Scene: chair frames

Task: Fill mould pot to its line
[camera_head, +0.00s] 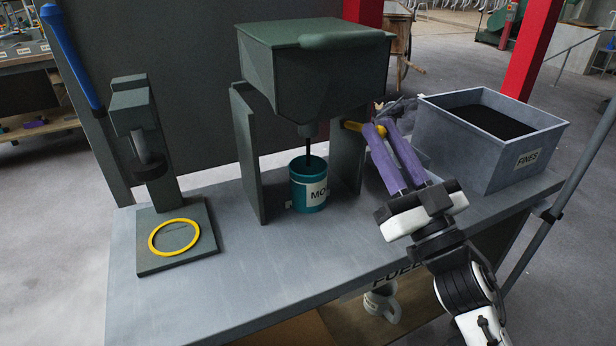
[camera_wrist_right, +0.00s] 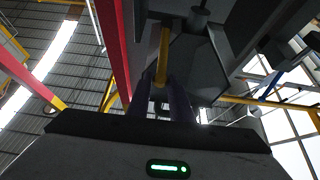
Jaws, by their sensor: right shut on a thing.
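The teal mould pot (camera_head: 308,190) stands upright on the bench under the spout (camera_head: 307,129) of a dark green hopper (camera_head: 312,68). A thin dark column (camera_head: 308,150) runs from the spout into the pot's mouth. It looks like falling material. The level inside and the fill line cannot be made out. My right gripper (camera_head: 378,130), with purple fingers, is shut on the yellow handle (camera_head: 352,126) at the hopper's right side. In the right wrist view, the yellow handle (camera_wrist_right: 163,55) sits between the fingertips of the gripper (camera_wrist_right: 162,85). My left gripper is not in view.
A grey bin labelled FINES (camera_head: 485,155), holding dark material, stands at the bench's right. The bench (camera_head: 270,280) is clear in front. A white mug-like object (camera_head: 383,303) is below.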

